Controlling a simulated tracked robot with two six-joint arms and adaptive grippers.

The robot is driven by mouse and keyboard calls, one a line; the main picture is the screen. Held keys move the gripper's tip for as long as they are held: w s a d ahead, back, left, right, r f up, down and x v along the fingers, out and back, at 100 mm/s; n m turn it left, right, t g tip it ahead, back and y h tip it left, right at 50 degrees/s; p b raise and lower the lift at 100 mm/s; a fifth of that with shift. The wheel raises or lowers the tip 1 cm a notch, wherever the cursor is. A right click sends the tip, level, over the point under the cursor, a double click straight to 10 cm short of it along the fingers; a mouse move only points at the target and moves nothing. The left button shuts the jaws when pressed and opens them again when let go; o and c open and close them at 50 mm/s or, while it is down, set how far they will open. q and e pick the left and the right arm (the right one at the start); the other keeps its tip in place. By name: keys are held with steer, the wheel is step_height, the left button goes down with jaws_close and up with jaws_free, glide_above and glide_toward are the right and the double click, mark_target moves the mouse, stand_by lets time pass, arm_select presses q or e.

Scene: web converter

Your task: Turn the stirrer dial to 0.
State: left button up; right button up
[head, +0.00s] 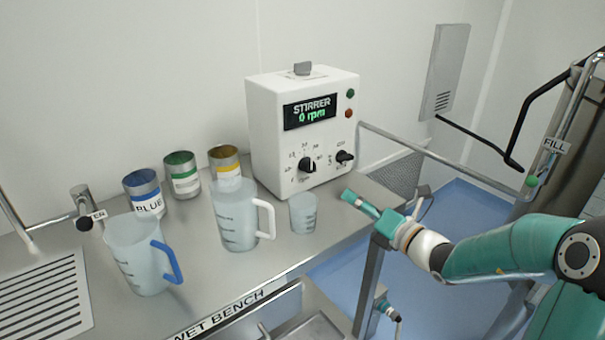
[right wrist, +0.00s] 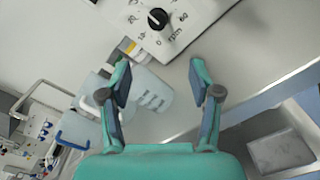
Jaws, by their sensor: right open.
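The white stirrer box (head: 275,130) stands on the bench, and its display (head: 309,112) reads "STIRRER 0 rpm". A black dial (head: 307,165) with a numbered scale is low on its front; in the right wrist view this dial (right wrist: 157,18) is at the top, with "rpm" and "0" printed beside it. I cannot tell exactly where its pointer stands. A second black knob (head: 345,157) is to its right. My right gripper (head: 358,203) is open and empty, apart from the dial, in front of and below the box. It also shows open in the right wrist view (right wrist: 158,68). My left gripper is not in view.
A small clear beaker (head: 303,214) stands in front of the box. A white-handled jug (head: 237,222), a blue-handled jug (head: 137,258) and paint tins (head: 182,175) stand to the left. A metal rail (head: 420,150) runs right of the box.

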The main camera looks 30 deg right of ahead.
mark_target(311, 169)
steer(key=shift+w+d+r, duration=0.1)
steer(key=shift+w, duration=0.2)
steer(key=shift+w+r, duration=0.15)
steer(key=w, duration=0.5)
steer(key=w+a+p, duration=0.1)
steer(key=w, duration=0.4)
steer(key=w+p, duration=0.1)
steer(key=w, duration=0.4)
steer(key=shift+w+a, duration=0.25)
steer(key=shift+w, duration=0.15)
